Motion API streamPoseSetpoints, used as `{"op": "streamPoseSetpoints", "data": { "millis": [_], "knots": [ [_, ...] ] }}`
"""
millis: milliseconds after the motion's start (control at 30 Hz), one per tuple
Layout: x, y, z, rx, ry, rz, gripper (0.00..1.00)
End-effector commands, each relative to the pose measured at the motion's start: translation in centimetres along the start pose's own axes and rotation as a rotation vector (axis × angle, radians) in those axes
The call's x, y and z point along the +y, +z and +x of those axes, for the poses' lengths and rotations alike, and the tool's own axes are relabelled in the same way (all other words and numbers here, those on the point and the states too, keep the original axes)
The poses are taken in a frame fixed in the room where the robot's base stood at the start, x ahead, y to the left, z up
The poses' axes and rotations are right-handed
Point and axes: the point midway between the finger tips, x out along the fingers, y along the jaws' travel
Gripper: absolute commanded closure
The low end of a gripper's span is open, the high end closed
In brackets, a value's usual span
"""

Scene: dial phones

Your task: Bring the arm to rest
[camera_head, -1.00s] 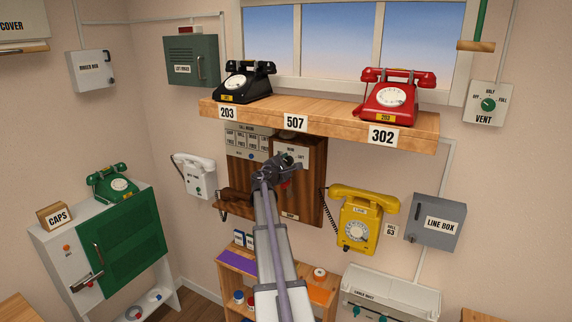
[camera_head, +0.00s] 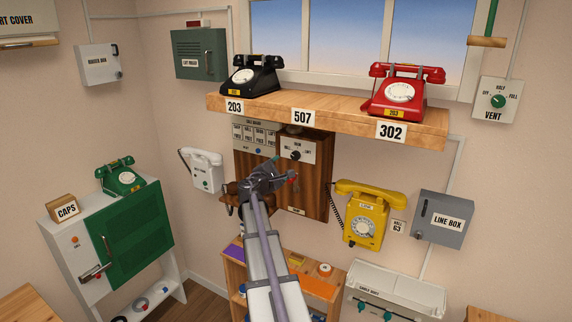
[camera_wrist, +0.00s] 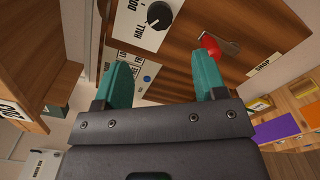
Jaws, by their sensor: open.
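My gripper (camera_head: 287,178) is in front of the wooden wall board below the shelf, with my arm reaching up from the bottom of the head view. In the wrist view my gripper (camera_wrist: 163,78) shows two teal fingers spread apart with nothing between them. A black selector knob (camera_wrist: 159,15) on a white plate labelled HALL lies beyond the fingertips. A red switch (camera_wrist: 210,44) is just past the right fingertip; I cannot tell if they touch. The knob also shows in the head view (camera_head: 296,155), clear of my gripper.
A wooden shelf (camera_head: 345,122) with a black phone (camera_head: 248,76) and a red phone (camera_head: 402,92) juts out above the board. A yellow phone (camera_head: 363,215) and a grey line box (camera_head: 442,218) hang to the right. A white wall phone (camera_head: 206,171) hangs to the left.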

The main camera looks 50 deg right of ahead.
Motion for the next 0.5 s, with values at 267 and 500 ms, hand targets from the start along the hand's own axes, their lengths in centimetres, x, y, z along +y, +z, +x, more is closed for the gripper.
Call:
{"op": "streamPoseSetpoints", "data": {
  "millis": [267,500],
  "knots": [
    [0.00,0.00,-0.40,0.000,0.000,0.000,0.35],
    [-0.21,0.24,-0.38,-0.014,-0.012,0.039,0.35]
  ]
}}
